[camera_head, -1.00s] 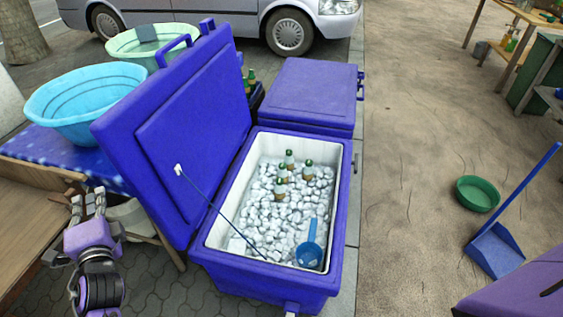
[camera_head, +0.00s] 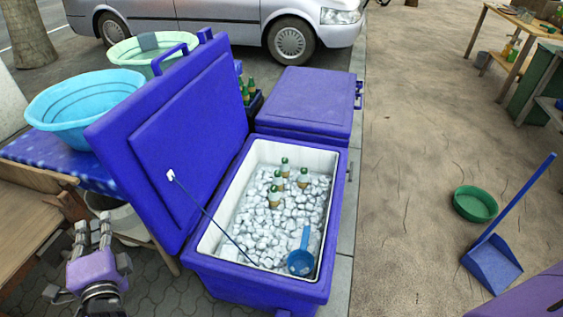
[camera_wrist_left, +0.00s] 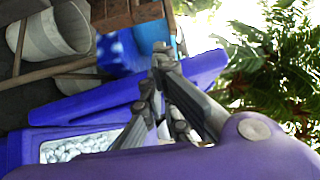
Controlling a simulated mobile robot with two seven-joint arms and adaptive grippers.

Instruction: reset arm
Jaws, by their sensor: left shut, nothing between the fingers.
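My left gripper (camera_head: 93,226) is at the lower left of the head view, left of the open blue cooler (camera_head: 262,290). Its fingers point away from me and are shut with nothing between them. In the left wrist view the same gripper (camera_wrist_left: 160,55) shows its grey fingers close together, with part of the cooler and its ice behind. My right gripper is not in view; a purple part of my body shows at the lower right edge.
The cooler's raised lid (camera_head: 185,140) stands close right of the left gripper. Ice, several bottles (camera_head: 284,170) and a blue scoop (camera_head: 302,258) lie inside. A wooden bench (camera_head: 28,215) and a blue-clothed table with a basin (camera_head: 82,105) are left. A dustpan (camera_head: 492,263) is right.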

